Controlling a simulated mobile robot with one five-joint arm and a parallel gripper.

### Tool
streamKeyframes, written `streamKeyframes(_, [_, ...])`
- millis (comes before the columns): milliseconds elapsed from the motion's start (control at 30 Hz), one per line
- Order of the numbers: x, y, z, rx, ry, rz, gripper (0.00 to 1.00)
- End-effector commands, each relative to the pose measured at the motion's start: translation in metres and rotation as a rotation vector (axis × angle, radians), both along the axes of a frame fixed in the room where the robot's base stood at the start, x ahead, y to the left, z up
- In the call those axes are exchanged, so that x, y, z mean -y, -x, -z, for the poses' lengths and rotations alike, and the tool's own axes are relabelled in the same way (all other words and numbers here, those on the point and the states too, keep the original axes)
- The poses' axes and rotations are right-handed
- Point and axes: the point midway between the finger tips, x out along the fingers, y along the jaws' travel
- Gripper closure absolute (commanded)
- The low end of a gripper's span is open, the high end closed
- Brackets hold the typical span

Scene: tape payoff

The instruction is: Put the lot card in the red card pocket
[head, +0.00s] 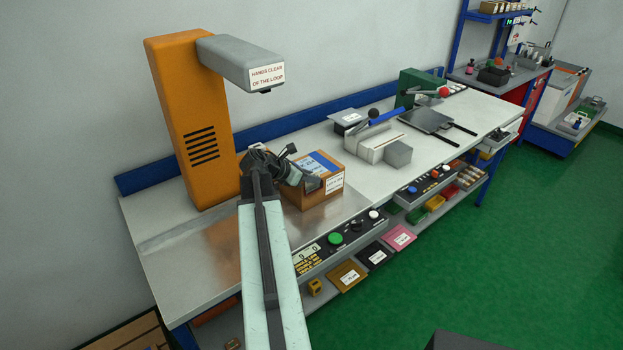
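A row of card pockets hangs below the front of the bench. The pinkish-red pocket (399,238) is at its right end, with a white label on its face. My gripper (311,183) is over the left part of a brown carton (320,197) on the bench, well up and left of the red pocket. Its fingers are small and dark, so I cannot tell whether they are open or hold anything. A blue-and-white piece (322,163) lies on the carton top; I cannot tell whether it is the lot card. No other lot card is clearly visible.
A black pocket (375,256) and a yellow-brown pocket (347,275) are left of the red one. A control panel with a green button (335,239) is above them. An orange column (190,120) with a grey overhang stands behind my arm.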

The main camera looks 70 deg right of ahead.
Motion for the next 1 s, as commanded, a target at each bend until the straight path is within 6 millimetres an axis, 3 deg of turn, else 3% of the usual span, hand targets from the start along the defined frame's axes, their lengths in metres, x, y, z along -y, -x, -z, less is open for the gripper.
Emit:
streamKeyframes(300, [-0.003, -0.001, -0.006, 0.0, 0.0, 0.002, 0.77])
streamKeyframes(700, [-0.064, -0.038, -0.062, 0.0, 0.0, 0.001, 0.77])
streamKeyframes(1000, [-0.081, -0.049, -0.071, 0.0, 0.0, 0.005, 0.77])
